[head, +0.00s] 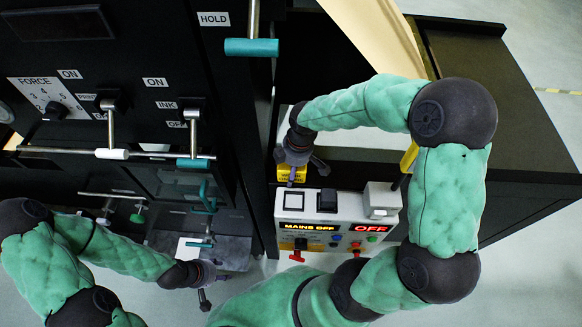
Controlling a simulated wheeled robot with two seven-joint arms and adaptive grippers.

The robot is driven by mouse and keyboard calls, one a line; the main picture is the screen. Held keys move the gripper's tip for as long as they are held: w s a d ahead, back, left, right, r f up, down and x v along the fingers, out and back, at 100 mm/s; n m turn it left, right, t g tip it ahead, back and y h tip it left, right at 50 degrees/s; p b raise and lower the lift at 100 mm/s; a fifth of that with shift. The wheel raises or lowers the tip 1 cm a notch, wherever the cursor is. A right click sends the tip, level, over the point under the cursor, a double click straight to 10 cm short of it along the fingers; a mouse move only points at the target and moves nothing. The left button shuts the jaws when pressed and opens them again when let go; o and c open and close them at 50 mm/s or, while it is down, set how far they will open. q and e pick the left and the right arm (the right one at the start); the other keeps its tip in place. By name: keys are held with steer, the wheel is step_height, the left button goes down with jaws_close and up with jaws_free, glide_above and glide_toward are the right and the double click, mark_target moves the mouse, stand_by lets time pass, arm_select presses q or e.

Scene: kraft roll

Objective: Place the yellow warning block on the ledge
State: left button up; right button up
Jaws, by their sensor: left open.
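The yellow warning block (286,173) shows in the head view at the back left corner of the white control box, with dark marks on its face. My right gripper (298,166) is directly over it, its dark fingers around and partly in front of the block. I cannot tell whether they grip it or whether the block rests on anything. My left gripper (210,284) is open and empty at lower left, well apart from the block. Which surface is the ledge is not clear; a dark flat surface (480,176) lies behind the control box.
The control box (340,212) reads MAINS OFF and OFF, with a red switch handle (297,257) and buttons in front. A black machine (110,60) with levers and knobs fills the left. A tan paper sheet (375,35) rises behind my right arm. A yellow-topped post (408,157) stands right of the block.

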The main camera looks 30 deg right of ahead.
stand_by(0.3)
steer(key=shift+r, duration=0.25)
steer(key=r, duration=0.4)
steer(key=d+r+p, duration=0.1)
steer(key=r, duration=0.2)
steer(key=s+r+p, duration=0.1)
steer(key=r, duration=0.3)
steer(key=shift+d+r, duration=0.25)
steer(key=shift+r, duration=0.1)
stand_by(0.5)
